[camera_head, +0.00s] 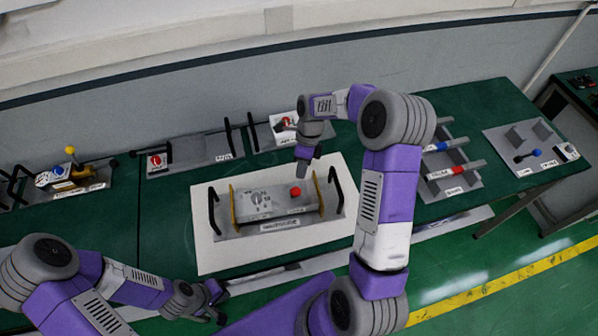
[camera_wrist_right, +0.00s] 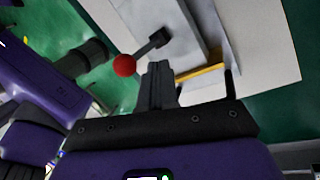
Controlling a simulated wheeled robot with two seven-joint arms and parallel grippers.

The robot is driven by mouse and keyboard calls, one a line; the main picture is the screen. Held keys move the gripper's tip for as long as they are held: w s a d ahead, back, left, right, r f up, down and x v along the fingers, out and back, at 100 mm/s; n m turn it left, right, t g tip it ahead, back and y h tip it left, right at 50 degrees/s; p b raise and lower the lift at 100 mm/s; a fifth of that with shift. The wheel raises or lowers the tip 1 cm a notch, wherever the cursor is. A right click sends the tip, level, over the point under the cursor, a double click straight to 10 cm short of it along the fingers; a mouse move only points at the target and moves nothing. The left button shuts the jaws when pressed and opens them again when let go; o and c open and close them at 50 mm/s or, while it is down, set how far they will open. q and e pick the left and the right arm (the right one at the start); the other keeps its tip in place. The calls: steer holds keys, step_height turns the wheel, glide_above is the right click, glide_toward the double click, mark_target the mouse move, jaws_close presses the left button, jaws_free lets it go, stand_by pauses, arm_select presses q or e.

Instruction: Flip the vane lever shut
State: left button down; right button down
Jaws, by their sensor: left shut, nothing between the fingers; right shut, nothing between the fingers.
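The vane lever has a red ball knob (camera_head: 295,191) and sits on a grey panel unit (camera_head: 240,218) with black side handles and yellow end brackets. In the right wrist view the red knob (camera_wrist_right: 123,65) is on a short dark arm running to a dark block (camera_wrist_right: 160,38). My right gripper (camera_head: 303,170) is shut and empty, pointing down above the unit near the knob. In the right wrist view its closed fingertips (camera_wrist_right: 158,68) appear just right of the knob; I cannot tell if they touch. My left gripper (camera_head: 221,305) is shut and empty at the lower left, off the unit.
The unit stands on a white board (camera_head: 210,258) on a green table (camera_head: 165,215). A grey plate with a dark blue lever (camera_head: 527,156) is at right.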

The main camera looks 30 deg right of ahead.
arm_select(q)
steer(key=shift+w+a+r, duration=0.1)
steer(key=shift+w+r, duration=0.15)
steer(key=shift+r, duration=0.05)
arm_select(e)
steer(key=d+v, duration=0.1)
steer(key=v, duration=1)
steer(key=shift+w, duration=0.35)
arm_select(q)
steer(key=shift+s, duration=0.15)
arm_select(e)
steer(key=shift+s+f, duration=0.15)
steer(key=shift+f, duration=0.05)
